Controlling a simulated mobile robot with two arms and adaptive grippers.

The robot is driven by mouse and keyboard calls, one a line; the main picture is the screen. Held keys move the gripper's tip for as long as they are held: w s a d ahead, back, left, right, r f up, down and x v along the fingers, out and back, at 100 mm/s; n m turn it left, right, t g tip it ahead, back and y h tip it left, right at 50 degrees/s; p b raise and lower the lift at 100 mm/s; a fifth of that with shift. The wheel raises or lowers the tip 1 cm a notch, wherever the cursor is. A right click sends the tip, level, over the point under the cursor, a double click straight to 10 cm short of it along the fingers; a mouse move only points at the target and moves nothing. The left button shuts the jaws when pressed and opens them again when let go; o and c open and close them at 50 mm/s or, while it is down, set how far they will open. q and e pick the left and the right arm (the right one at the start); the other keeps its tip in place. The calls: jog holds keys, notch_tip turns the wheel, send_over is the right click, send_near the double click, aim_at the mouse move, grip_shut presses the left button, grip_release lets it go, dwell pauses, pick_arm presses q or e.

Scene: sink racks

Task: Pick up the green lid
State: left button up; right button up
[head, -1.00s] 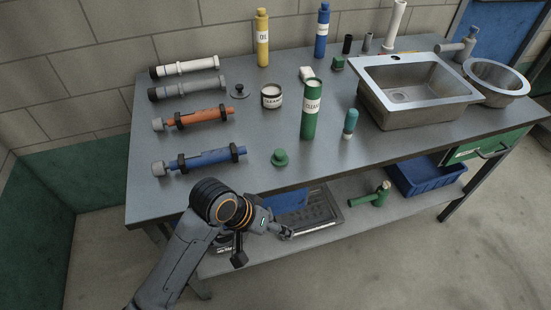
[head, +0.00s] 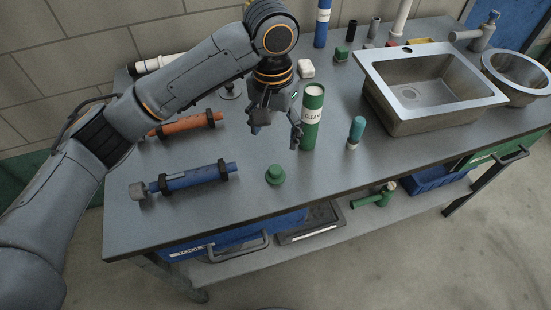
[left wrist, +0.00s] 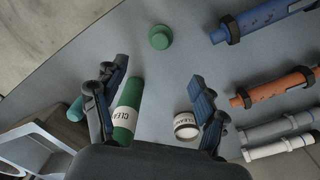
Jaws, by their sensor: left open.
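The green lid (head: 275,174) is a small round knobbed cap lying on the bare tabletop near the front edge. It also shows in the left wrist view (left wrist: 160,37), at the top middle, ahead of the fingers. My left gripper (head: 275,127) is open and empty above the table, behind the lid and to the left of the green bottle. In the left wrist view its two fingers (left wrist: 160,100) are spread wide, with the green bottle and the white-labelled jar showing between them. My right gripper is not in view.
The tall green bottle (head: 312,117) stands close to my left gripper, with a teal-capped small bottle (head: 356,132) to its right. The blue tube (head: 195,178) lies left of the lid. The sink (head: 430,90) is at the right. The table around the lid is clear.

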pick_arm(q)
send_over(275, 169)
jog(key=f, duration=0.7)
jog(key=shift+w+a+f, duration=0.2)
jog(key=shift+w+f, duration=0.05)
jog(key=shift+w, duration=0.05)
jog(key=f, duration=0.1)
jog(key=f+p, duration=0.1)
jog(key=f, duration=0.2)
jog(key=shift+s+d+f, duration=0.1)
jog(key=shift+s+d, duration=0.1)
jog(key=shift+s, duration=0.1)
jog(key=shift+f, duration=0.6)
jog(key=c, duration=0.9)
